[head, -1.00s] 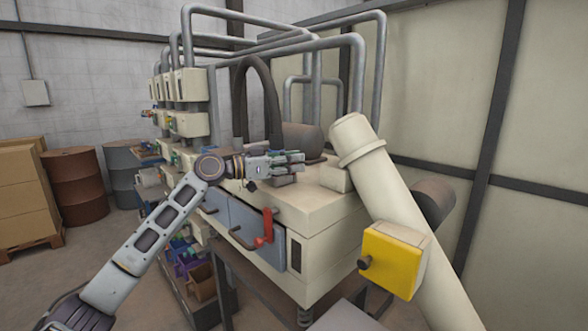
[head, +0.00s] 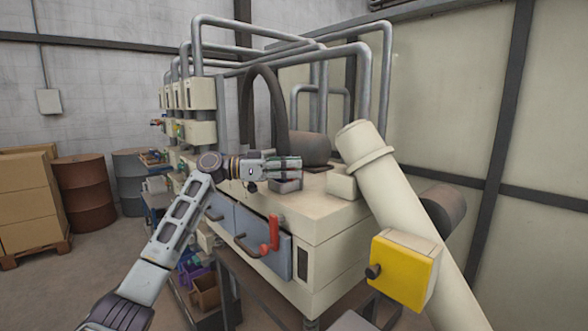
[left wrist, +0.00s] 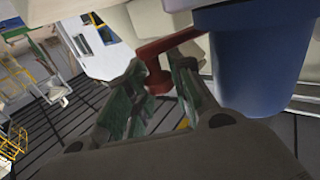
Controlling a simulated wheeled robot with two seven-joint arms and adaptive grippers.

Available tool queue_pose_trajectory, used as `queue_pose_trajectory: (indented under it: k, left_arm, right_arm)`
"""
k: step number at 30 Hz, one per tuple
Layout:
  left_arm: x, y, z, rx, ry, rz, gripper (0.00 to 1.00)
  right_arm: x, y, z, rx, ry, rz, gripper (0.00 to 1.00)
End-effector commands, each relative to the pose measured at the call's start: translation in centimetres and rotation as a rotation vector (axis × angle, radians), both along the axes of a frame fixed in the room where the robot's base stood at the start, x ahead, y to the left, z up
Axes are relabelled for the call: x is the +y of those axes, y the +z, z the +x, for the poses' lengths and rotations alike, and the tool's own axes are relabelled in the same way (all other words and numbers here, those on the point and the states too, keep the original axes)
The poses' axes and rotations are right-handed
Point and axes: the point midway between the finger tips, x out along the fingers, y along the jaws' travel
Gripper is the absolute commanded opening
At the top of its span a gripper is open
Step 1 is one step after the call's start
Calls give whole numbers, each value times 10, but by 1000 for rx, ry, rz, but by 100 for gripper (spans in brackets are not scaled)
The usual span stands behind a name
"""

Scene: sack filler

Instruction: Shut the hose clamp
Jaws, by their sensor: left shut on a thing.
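My left gripper (head: 298,165) reaches in from the left and shows in front of the machine's top in the head view. Its green-lined fingers also show in the left wrist view (left wrist: 158,75). They are shut on a red lever (left wrist: 156,62), which looks like the hose clamp's handle. The lever has a short post and an arm running up to the right. In the head view the fingers hide most of it. The clamp's band cannot be made out. A blue cylinder (left wrist: 250,60) stands right of the fingers in the wrist view. My right gripper is not in view.
A large pale pipe (head: 385,185) slants down on the right, with a yellow box (head: 402,268) on it. The machine (head: 325,235) has another red handle (head: 270,233) on its front. Grey pipes (head: 285,48) arch above. Drums and cartons stand at the far left.

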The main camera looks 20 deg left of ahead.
Motion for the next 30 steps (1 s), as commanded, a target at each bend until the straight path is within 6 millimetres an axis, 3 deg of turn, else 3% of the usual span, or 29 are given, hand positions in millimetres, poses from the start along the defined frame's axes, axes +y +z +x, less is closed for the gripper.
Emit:
queue_pose_trajectory:
  k: [6,20,21,26,30]
  left_arm:
    - [4,3,1,-5,-34,-8,0]
    - [4,3,0,-6,-47,-7,0]
    - [4,3,0,-6,-48,-7,24]
    - [3,2,-1,-4,-49,-6,44]
    - [3,1,-1,-4,-49,-5,46]
  right_arm:
    - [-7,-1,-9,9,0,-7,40]
    - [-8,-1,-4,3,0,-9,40]
    - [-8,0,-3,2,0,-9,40]
    - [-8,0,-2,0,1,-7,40]
    - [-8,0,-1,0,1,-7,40]
